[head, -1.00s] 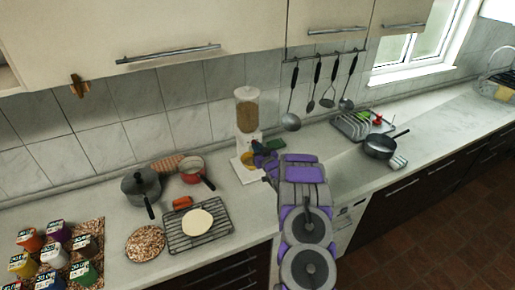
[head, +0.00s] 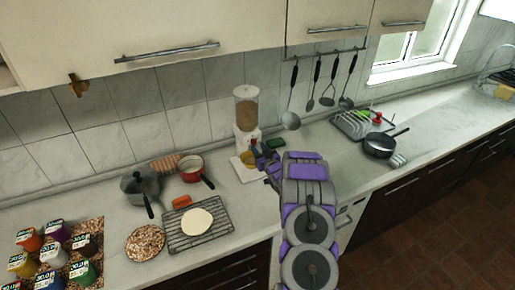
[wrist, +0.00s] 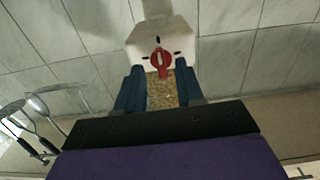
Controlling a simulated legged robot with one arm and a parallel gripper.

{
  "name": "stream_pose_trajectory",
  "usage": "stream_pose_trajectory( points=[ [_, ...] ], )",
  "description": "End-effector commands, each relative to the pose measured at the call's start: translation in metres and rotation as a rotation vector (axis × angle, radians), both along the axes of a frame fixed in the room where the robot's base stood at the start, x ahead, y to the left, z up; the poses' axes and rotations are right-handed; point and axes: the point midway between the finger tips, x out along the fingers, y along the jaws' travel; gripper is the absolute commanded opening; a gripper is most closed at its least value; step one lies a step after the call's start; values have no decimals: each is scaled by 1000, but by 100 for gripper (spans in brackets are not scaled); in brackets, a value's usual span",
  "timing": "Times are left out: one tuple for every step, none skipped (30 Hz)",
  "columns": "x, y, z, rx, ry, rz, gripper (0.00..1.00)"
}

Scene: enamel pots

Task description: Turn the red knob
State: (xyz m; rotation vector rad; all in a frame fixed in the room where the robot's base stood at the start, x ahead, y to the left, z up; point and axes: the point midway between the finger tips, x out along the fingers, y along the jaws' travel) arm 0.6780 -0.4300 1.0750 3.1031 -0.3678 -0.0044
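The red knob (wrist: 160,62) is on the front of a white dispenser body (wrist: 182,45) in the wrist view, which appears upside down. The dispenser (head: 246,109) stands against the tiled wall in the head view, its clear hopper full of grain. My gripper (wrist: 158,72) is open and empty, one dark blue finger on each side of the knob's line. The knob shows between the fingertips and just beyond them; I cannot tell whether they touch it. In the head view my purple and grey gripper (head: 264,157) is in front of the dispenser and partly hides it.
A yellow bowl (head: 248,160) stands at the dispenser's base, with a green item (head: 276,142) to its right. A red pan (head: 190,167), a dark pot (head: 140,184) and a wire rack (head: 183,236) are to the left. Utensils (head: 317,82) hang to the right.

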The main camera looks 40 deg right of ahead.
Motion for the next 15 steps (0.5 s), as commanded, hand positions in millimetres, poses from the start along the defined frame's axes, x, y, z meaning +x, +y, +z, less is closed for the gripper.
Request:
stream_pose_trajectory(
  points=[
    [-9, 2, -1, 5, 5, -2, 37],
    [-14, 2, -2, 6, 6, -3, 37],
    [-20, 3, -1, 3, 4, -2, 37],
    [-25, 4, 0, 2, 1, -2, 37],
    [-29, 6, 1, 2, 0, -2, 37],
    [-36, 7, 0, 5, 3, -3, 37],
    [-41, 8, -1, 4, 4, -3, 37],
    [-47, 9, -1, 3, 5, -3, 37],
    [-53, 11, -1, 4, 4, -2, 37],
    [-59, 12, -1, 4, 3, -2, 37],
    [-64, 14, -1, 5, 4, -3, 37],
    [-72, 15, -2, 6, 5, -4, 37],
    [-78, 16, -2, 6, 6, -3, 37],
    [-83, 18, -2, 6, 6, -3, 37],
    [-90, 19, -2, 5, 6, -2, 37]
  ],
)
